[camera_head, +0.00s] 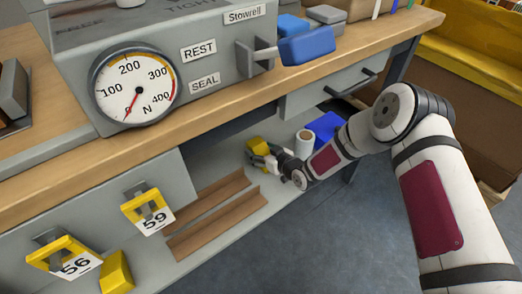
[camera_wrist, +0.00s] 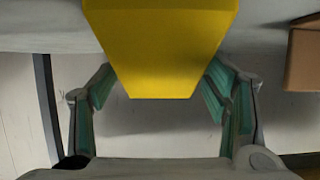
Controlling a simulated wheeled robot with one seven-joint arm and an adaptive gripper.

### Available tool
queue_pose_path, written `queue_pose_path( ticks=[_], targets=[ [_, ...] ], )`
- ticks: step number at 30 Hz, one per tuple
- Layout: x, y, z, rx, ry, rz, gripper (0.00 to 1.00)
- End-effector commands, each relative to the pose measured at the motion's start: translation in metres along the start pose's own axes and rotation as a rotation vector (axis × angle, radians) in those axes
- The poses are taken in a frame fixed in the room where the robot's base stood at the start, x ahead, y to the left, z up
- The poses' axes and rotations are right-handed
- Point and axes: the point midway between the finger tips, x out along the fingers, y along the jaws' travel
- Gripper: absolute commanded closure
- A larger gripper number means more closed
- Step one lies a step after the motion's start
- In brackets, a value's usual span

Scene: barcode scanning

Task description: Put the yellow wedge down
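The yellow wedge (camera_wrist: 160,45) fills the upper middle of the wrist view. My gripper (camera_wrist: 160,78) has its green-padded fingers on either side of it, their tips against its sides. In the head view the yellow wedge (camera_head: 257,146) is small, at the tips of my gripper (camera_head: 262,159), over the lower shelf (camera_head: 222,165) under the bench. I cannot tell whether its underside touches the shelf.
Two brown strips (camera_head: 208,201) lie on the shelf left of my gripper. A white cylinder (camera_head: 304,141) and a blue box (camera_head: 329,126) are close on the right. Another yellow block (camera_head: 117,272) is at lower left. The bench top (camera_head: 225,105) overhangs the shelf.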

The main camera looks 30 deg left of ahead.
Motion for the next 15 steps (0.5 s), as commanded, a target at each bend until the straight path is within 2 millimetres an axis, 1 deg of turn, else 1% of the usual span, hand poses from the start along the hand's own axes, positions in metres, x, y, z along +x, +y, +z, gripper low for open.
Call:
queue_pose_path(
  ticks=[9, 11, 15],
  targets=[
    [-0.003, 0.0, -0.003, 0.0, 0.0, 0.0, 0.3],
    [-0.009, 0.001, -0.003, 0.001, -0.001, 0.001, 0.3],
    [-0.033, 0.001, -0.005, 0.002, -0.001, 0.001, 0.3]
  ],
)
